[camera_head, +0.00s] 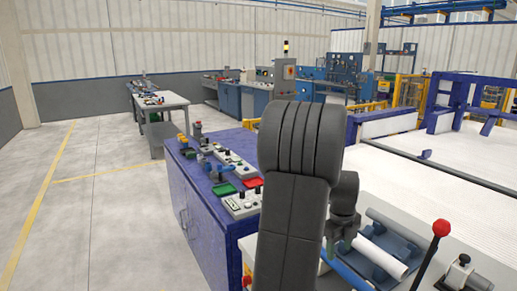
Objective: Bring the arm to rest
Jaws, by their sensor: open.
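My dark grey arm fills the middle of the camera_head view and hides much of the bench behind it. My gripper (340,247) shows just to the right of the arm, low over the workbench, partly hidden by the arm; it is open. A white pipe (383,257) lies at a slant to its right, on or beside a blue-grey fixture (388,232). A blue pipe-like piece (345,270) lies below the gripper. Whether the gripper touches either one cannot be told.
A purple cabinet (200,213) with control panels stands left of my arm. A lever with a red knob (441,228) rises at the right front. A grey table (162,101) stands farther back. The floor at left is clear.

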